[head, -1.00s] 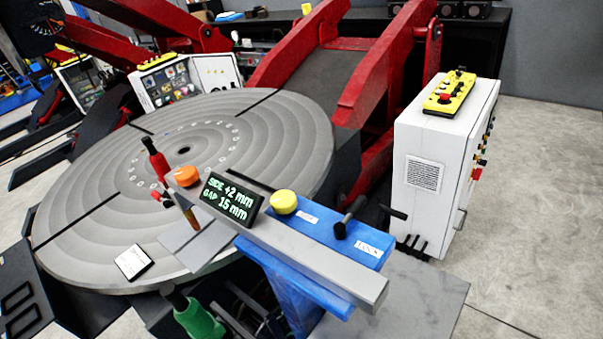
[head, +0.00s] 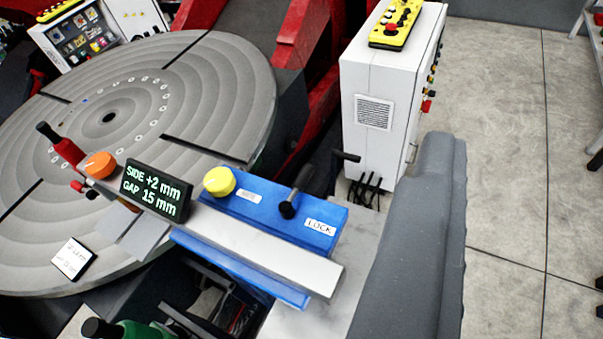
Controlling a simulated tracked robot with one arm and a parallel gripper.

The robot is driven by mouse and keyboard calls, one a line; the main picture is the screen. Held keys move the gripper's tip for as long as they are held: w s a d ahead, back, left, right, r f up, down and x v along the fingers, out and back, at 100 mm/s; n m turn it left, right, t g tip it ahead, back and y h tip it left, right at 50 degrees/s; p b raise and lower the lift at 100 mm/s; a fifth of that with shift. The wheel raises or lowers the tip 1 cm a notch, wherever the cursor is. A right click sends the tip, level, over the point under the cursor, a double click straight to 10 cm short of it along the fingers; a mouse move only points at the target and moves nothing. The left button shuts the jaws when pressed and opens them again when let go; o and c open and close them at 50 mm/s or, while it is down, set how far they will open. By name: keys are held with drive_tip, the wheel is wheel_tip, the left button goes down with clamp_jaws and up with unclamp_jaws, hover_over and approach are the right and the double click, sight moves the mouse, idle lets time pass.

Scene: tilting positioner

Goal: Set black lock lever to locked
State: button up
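The black lock lever (head: 294,194) sits on the top of a blue block (head: 265,207), right of a yellow knob (head: 219,181). It slants up to the right. Its thick dark end is at the lower left, between a small white label (head: 248,196) too small to read and the label reading LOCK (head: 320,228). The lever does not lie over the LOCK label. A large grey rounded form, probably part of my arm, rises at the right of the block, apart from the lever. No gripper fingertips show.
A display (head: 156,190) reads SIDE +2 mm, GAP 15 mm, beside an orange knob (head: 99,165). A grey bar (head: 260,250) runs along the block's front. A white cabinet (head: 375,75) stands behind, with a black handle (head: 345,158). The round table (head: 210,90) fills the left.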

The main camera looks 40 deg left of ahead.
drive_tip(key=w+a+g+y+p, duration=0.1)
drive_tip(key=w+a+g+p, duration=0.15)
drive_tip(key=w+a, duration=0.35)
drive_tip(key=g+y+p, duration=0.1)
drive_tip(key=g+p, duration=1.1)
hover_over(303, 175)
drive_tip(key=d, duration=0.2)
drive_tip(key=shift+f, duration=11.9)
drive_tip(key=shift+a+f+p, duration=0.25)
drive_tip(key=shift+a+f, duration=0.05)
drive_tip(key=shift+f, duration=1)
drive_tip(key=shift+a+f+p, duration=0.25)
drive_tip(key=shift+f+p, duration=0.05)
drive_tip(key=shift+f, duration=0.95)
drive_tip(key=shift+a+f+p, duration=0.25)
drive_tip(key=shift+a+f, duration=0.05)
drive_tip(key=shift+f, duration=1)
